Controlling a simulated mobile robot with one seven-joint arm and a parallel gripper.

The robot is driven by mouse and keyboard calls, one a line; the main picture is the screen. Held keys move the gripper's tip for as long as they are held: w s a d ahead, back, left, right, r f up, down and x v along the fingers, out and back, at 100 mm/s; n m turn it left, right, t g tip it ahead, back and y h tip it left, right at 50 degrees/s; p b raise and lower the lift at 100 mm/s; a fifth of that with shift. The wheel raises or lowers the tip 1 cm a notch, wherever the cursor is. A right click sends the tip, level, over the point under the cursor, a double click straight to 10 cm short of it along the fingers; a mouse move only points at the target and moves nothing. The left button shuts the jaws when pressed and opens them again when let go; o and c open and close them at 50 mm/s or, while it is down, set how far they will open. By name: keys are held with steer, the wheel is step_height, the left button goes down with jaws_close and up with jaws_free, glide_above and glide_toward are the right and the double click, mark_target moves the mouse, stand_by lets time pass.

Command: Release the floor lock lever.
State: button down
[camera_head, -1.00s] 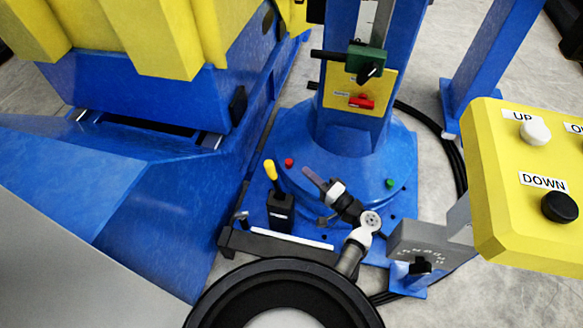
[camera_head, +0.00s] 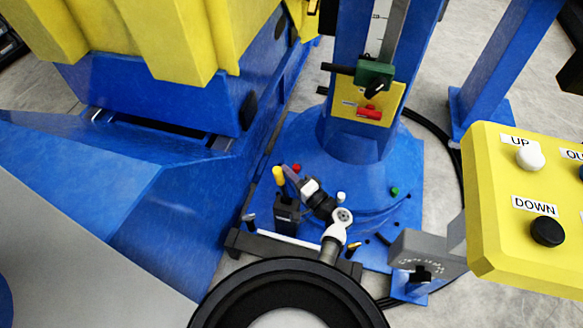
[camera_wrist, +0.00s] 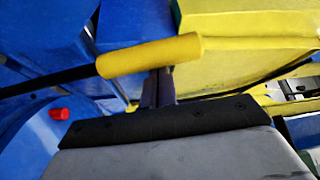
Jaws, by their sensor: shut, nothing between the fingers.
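The floor lock lever is a black rod with a yellow grip (camera_head: 279,176), rising from a black box (camera_head: 287,212) on the blue base. It leans slightly left in the head view. In the wrist view the yellow grip (camera_wrist: 150,55) lies across the picture, with its black rod (camera_wrist: 48,79) running left. My gripper (camera_head: 289,172) is just right of the grip in the head view. In the wrist view my shut fingers (camera_wrist: 158,86) reach up to the grip's lower edge, and their tips are hidden by it. I cannot tell whether they touch it. Nothing is between them.
A blue column (camera_head: 352,138) stands behind, with a red handle (camera_head: 370,112) on a yellow plate. A yellow button box (camera_head: 520,235) is at the right. A large blue and yellow machine body (camera_head: 185,85) is close on the left. A red button (camera_wrist: 59,113) shows in the wrist view.

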mark_target(281, 179)
steer(key=s+a+f+b, duration=0.1)
steer(key=s+a+f, duration=0.1)
steer(key=s, duration=0.4)
steer(key=shift+s+b, duration=0.25)
steer(key=shift+b, duration=0.15)
steer(key=shift+w, duration=0.1)
steer(key=w, duration=0.1)
steer(key=w+d+r, duration=0.1)
steer(key=shift+w+d+r, duration=0.15)
steer(key=shift+w+r, duration=0.1)
steer(key=shift+w, duration=0.1)
steer(key=f+b+v, duration=0.1)
steer(key=b+v, duration=0.1)
steer(key=v, duration=0.8)
steer(key=shift+w+d, duration=0.25)
steer(key=shift+w, duration=0.05)
